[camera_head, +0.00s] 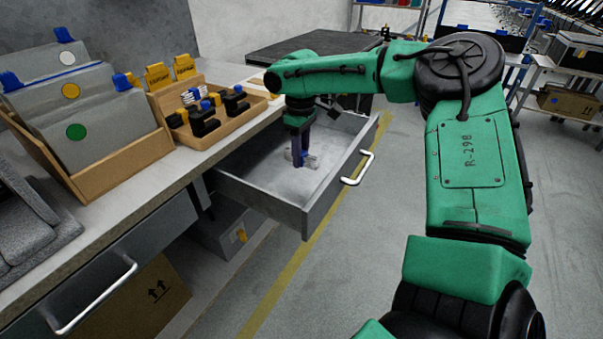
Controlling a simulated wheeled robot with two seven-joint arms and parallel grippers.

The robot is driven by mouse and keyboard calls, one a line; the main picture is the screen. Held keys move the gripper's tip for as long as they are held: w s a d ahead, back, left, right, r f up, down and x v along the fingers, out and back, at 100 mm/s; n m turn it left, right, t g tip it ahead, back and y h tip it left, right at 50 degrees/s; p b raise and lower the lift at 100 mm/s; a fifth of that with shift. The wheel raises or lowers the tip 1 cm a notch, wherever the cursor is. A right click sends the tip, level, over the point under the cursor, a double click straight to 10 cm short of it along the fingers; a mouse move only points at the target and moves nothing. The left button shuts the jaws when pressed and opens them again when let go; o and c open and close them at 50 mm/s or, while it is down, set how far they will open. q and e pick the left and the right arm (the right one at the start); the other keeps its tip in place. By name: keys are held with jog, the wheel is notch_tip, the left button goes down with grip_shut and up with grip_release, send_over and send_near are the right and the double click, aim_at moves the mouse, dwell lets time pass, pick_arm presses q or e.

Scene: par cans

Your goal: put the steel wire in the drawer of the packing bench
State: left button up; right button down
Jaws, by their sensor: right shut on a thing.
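The drawer (237,190) of the packing bench (52,245) is pulled out, its grey inside in clear view. My right arm reaches over it from the right, and my right gripper (301,160) points down inside the drawer. The gripper is shut on a small pale grey thing, which I take to be the steel wire (313,161). It is low, close to the drawer floor; I cannot tell if it touches. The fingers hide part of it. My left gripper is out of view.
On the bench stand a wooden rack (113,170) of grey panels and a wooden tray (232,126) of black and yellow items. A second drawer with a white handle (95,300) is at the lower left. Shelving with a cardboard box (566,102) stands at the right. The floor beside the bench is clear.

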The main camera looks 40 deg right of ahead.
aim_at(301, 183)
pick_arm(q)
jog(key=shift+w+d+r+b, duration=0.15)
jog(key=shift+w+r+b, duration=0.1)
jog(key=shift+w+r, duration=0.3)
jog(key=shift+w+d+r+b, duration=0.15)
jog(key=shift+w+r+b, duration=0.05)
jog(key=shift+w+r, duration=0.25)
pick_arm(e)
notch_tip(301, 183, down, 7)
jog(key=shift+r, duration=0.2)
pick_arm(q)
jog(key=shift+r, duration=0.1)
pick_arm(e)
jog(key=shift+f, duration=0.1)
jog(key=c, duration=0.5)
grip_release()
jog(key=shift+r, duration=0.25)
notch_tip(301, 183, up, 11)
jog(key=p, duration=0.2)
jog(key=shift+r+p, duration=0.15)
jog(key=shift+p, duration=0.15)
jog(key=shift+r, duration=0.3)
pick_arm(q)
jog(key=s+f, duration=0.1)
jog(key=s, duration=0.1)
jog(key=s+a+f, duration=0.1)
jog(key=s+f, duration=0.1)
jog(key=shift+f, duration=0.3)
